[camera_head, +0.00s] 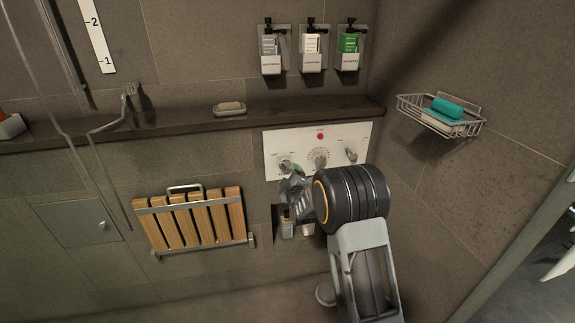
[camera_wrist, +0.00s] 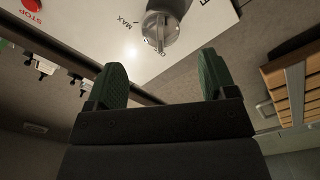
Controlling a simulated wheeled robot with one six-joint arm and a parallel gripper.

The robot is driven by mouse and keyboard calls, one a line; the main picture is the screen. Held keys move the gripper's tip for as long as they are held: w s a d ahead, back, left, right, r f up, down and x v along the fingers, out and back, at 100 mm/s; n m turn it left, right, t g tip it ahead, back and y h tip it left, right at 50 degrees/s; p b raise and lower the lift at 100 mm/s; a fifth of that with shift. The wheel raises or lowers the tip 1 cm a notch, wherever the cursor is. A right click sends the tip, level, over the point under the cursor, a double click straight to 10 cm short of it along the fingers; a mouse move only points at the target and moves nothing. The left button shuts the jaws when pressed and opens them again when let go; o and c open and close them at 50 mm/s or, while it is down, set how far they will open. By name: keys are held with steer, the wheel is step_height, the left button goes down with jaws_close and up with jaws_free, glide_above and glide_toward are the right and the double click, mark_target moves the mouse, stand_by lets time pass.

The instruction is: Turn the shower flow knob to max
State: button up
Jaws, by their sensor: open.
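A white control panel (camera_head: 272,143) is on the back wall below the dark ledge. Its leftmost knob, the metal flow knob (camera_head: 284,164), also shows in the wrist view (camera_wrist: 160,33), beside a "MAX" mark and a partly cut-off label. My gripper (camera_head: 292,180) is just in front of and below this knob. In the wrist view my gripper (camera_wrist: 162,62) has its two green fingers wide apart and empty, with the knob beyond the gap between them. The knob looks apart from both fingers. My gripper partly covers the knob in the head view.
A round dial (camera_head: 318,158), a right-hand knob (camera_head: 351,153) and a red stop button (camera_head: 320,136) share the panel. A folded wooden seat (camera_head: 193,220) is left of my gripper. Bottles stand in a niche (camera_head: 279,214) below. A wire basket (camera_head: 440,115) is on the right wall.

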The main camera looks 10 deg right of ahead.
mark_target(286, 167)
steer(key=shift+w, duration=3.4)
steer(key=c, duration=0.9)
